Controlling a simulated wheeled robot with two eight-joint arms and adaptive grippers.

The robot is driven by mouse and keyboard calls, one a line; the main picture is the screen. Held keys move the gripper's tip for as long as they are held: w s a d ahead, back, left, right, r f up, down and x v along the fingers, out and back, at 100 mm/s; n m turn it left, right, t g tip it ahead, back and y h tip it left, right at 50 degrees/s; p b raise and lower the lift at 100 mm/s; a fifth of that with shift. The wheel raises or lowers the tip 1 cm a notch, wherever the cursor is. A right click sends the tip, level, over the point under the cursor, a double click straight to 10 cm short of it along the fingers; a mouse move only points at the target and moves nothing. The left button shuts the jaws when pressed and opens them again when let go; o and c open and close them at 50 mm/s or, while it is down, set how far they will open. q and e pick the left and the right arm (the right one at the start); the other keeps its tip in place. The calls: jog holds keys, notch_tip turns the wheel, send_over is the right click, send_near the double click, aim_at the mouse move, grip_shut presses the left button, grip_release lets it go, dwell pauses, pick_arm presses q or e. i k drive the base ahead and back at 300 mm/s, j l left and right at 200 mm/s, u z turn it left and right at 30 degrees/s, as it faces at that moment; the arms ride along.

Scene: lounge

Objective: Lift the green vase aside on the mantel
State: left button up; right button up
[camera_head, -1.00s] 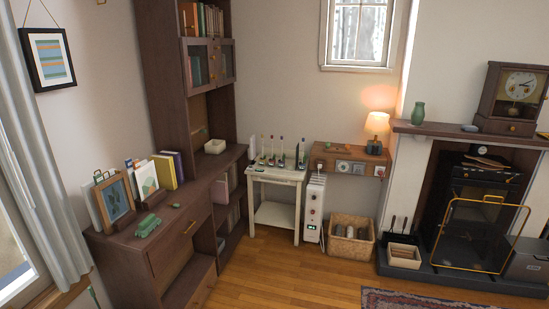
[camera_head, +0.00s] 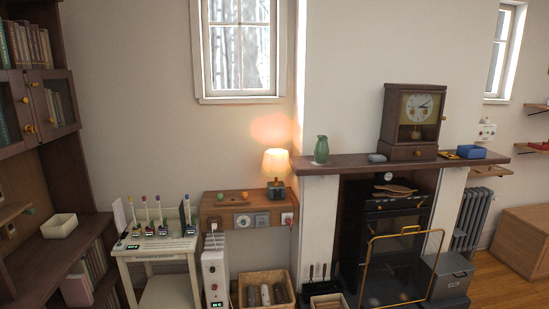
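The green vase (camera_head: 321,149) stands upright near the left end of the dark wooden mantel (camera_head: 350,161), above the fireplace. Its neck is narrower than its body. Bare mantel lies to its right, up to a small grey-blue object (camera_head: 377,158). Neither of my grippers shows in the head view, so I cannot see whether they are open or shut.
A wooden mantel clock (camera_head: 411,122) stands right of the vase, with a blue tray (camera_head: 466,152) beyond it. A lit lamp (camera_head: 276,167) stands on a wall shelf left of the mantel. A brass-framed fire screen (camera_head: 400,270) and a log basket (camera_head: 266,289) are below.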

aim_at(321, 149)
jog(key=i+l+z, duration=0.25)
jog(key=i+j+z, duration=0.15)
jog(key=i, duration=0.35)
jog(key=i+j+z, duration=0.15)
jog(key=i, duration=0.3)
jog(key=i+j+z, duration=0.1)
jog(key=i+j, duration=0.15)
jog(key=i, duration=0.25)
